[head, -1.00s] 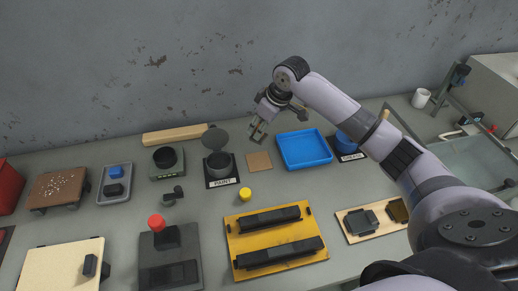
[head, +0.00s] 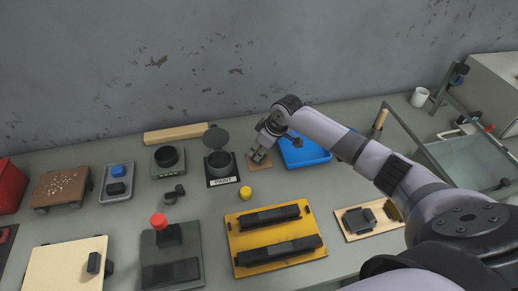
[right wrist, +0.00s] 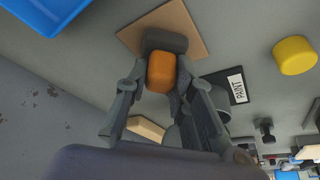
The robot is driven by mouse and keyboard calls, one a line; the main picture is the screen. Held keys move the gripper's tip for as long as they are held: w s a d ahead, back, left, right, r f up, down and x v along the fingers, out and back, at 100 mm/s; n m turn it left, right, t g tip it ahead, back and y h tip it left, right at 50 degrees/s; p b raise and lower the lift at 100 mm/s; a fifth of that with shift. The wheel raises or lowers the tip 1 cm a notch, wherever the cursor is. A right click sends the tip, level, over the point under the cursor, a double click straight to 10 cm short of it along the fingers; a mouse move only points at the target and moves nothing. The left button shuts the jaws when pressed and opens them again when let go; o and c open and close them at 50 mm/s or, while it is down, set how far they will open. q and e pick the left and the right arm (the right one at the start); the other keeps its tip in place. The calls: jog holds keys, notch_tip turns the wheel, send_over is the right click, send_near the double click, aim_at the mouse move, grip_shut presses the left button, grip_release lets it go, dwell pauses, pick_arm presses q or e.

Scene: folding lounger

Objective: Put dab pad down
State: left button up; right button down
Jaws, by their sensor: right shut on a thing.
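My right gripper (head: 257,157) is lowered over a thin tan square (right wrist: 188,24) on the bench, between the paint pot and the blue tray. In the right wrist view the fingers are shut on the dab pad (right wrist: 162,72), which has an orange block and a dark grey end. The grey end is over the tan square. I cannot tell whether it touches the square. In the head view the gripper hides most of the pad. My left gripper is out of view.
The paint pot (head: 218,163) with its raised lid stands just left of the gripper, on a labelled base. The blue tray (head: 303,152) lies close on the right. A yellow cylinder (head: 245,193) stands in front. A wooden bar (head: 178,134) lies along the wall.

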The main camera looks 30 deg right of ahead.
jog(key=shift+f, duration=0.15)
jog(key=c, duration=1.4)
grip_release()
jog(key=shift+o, duration=0.2)
jog(key=shift+r, duration=0.25)
jog(key=b+v, duration=0.1)
jog(key=v, duration=1.1)
jog(key=shift+w, duration=0.1)
